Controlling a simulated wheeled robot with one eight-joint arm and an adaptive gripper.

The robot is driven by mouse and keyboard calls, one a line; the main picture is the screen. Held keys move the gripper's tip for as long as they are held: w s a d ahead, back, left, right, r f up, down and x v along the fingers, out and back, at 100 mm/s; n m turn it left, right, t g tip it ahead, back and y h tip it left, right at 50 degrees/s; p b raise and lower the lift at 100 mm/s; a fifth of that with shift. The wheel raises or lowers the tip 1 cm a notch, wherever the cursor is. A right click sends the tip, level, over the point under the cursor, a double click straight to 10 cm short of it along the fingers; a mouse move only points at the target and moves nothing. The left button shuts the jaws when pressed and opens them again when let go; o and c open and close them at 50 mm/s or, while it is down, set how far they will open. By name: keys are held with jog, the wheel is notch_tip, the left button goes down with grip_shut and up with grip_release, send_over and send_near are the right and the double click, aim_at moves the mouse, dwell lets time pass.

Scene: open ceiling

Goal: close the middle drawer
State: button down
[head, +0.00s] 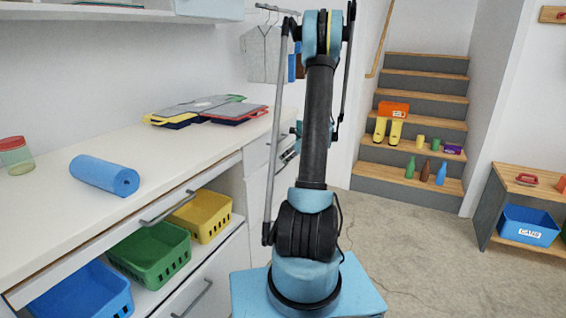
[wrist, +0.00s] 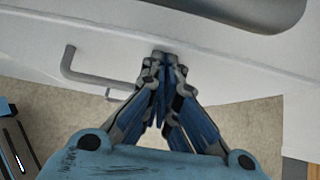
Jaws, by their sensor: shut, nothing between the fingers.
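In the wrist view my gripper (wrist: 163,60) is shut and empty. Its fingertips point at a white drawer front (wrist: 215,82), close to it or touching; I cannot tell which. A grey bar handle (wrist: 88,70) is on that white front, left of the fingertips. Part of a second grey handle (wrist: 122,95) shows just below it.
A long white counter (head: 60,215) runs along the left, with a blue roll (head: 105,175) on it. Green (head: 150,253), yellow (head: 203,215) and blue baskets (head: 85,295) sit on the shelf below. Concrete floor (head: 410,270) is clear at right, before stairs (head: 412,120).

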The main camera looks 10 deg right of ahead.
jog(key=shift+w+a, duration=0.25)
jog(key=shift+a+r, duration=0.1)
